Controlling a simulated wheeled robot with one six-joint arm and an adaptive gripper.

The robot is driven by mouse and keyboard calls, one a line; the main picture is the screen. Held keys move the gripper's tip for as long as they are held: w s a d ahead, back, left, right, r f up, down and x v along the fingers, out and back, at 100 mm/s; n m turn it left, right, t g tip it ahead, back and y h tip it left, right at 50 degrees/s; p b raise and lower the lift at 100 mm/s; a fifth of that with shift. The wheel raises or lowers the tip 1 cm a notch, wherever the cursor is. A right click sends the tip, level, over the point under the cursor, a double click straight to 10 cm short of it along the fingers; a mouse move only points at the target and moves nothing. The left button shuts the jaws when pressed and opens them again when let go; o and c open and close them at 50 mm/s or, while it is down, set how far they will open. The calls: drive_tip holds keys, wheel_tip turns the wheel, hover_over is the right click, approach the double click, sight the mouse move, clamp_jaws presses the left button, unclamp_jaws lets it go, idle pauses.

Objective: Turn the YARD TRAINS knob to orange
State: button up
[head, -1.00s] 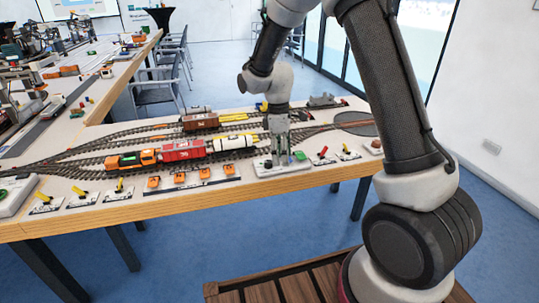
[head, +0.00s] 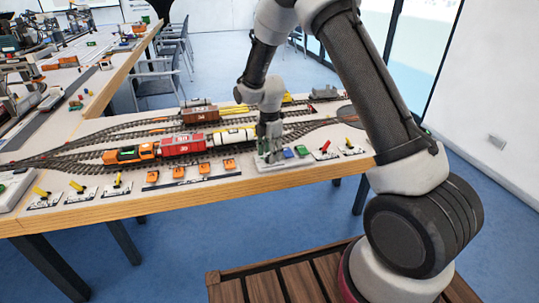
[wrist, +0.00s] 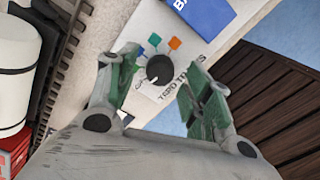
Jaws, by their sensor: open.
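The dark round YARD TRAINS knob (wrist: 159,68) sits on a pale panel (wrist: 207,43) in the wrist view. A white mark on the knob points to the lower left of the picture, away from the colour patches. A teal patch (wrist: 142,51), a blue patch (wrist: 155,39) and an orange patch (wrist: 175,43) lie around its upper side. My gripper (wrist: 158,76) is open, its green-padded fingers on either side of the knob; contact cannot be told. In the head view my gripper (head: 269,153) is over the panel and hides the knob.
A blue block with white lettering (wrist: 200,14) stands beside the knob, and a green one (head: 302,151) is further right. Trains, including a red wagon (head: 183,144), stand behind the panel. Orange switches (head: 178,172) and a red-handled lever (head: 325,148) flank it.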

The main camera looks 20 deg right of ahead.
drive_tip(key=shift+f, duration=0.5)
drive_tip(key=c, duration=1.1)
drive_tip(key=shift+o, duration=0.2)
